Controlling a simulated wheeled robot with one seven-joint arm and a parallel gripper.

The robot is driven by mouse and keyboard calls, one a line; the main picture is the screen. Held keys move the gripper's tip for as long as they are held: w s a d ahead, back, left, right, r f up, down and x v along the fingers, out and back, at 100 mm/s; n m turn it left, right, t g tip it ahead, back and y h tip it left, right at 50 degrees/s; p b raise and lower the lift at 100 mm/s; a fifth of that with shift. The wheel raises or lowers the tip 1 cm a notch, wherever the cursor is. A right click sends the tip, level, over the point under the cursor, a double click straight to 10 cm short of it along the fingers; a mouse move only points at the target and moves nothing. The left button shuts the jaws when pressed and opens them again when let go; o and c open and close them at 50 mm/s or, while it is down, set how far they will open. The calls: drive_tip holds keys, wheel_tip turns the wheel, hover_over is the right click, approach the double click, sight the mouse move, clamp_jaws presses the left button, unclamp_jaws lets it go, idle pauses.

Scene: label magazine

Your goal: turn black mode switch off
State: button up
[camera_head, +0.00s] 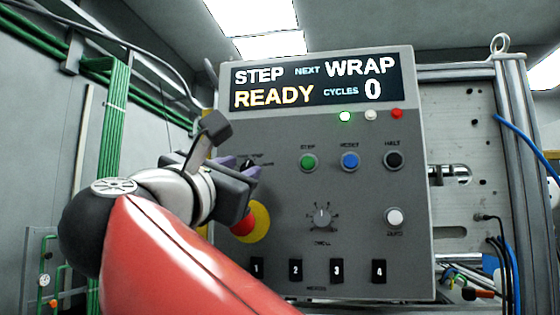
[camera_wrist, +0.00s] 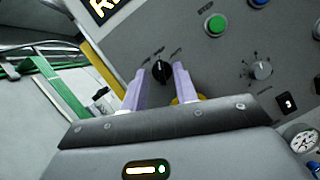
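The black mode switch (camera_wrist: 160,71) is a small rotary knob on the grey panel, with small labels around its top that I cannot read. In the wrist view it shows between the two purple fingertips of my gripper (camera_wrist: 159,76). The fingers are apart, one on each side of the knob, with visible gaps; I cannot tell whether they reach around it or stop short of it. In the head view my gripper (camera_head: 238,166) is at the panel's left side and hides most of the switch.
A red emergency button on a yellow disc (camera_head: 258,226) sits just below my gripper. Green (camera_head: 308,161), blue (camera_head: 349,160) and black (camera_head: 393,159) buttons and a grey dial (camera_head: 322,216) are to the right. The display (camera_head: 315,82) reads READY.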

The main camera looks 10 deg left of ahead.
drive_tip(key=shift+w+d+r, duration=0.15)
drive_tip(key=shift+w+r, duration=0.05)
drive_tip(key=shift+w, duration=0.4)
clamp_jaws()
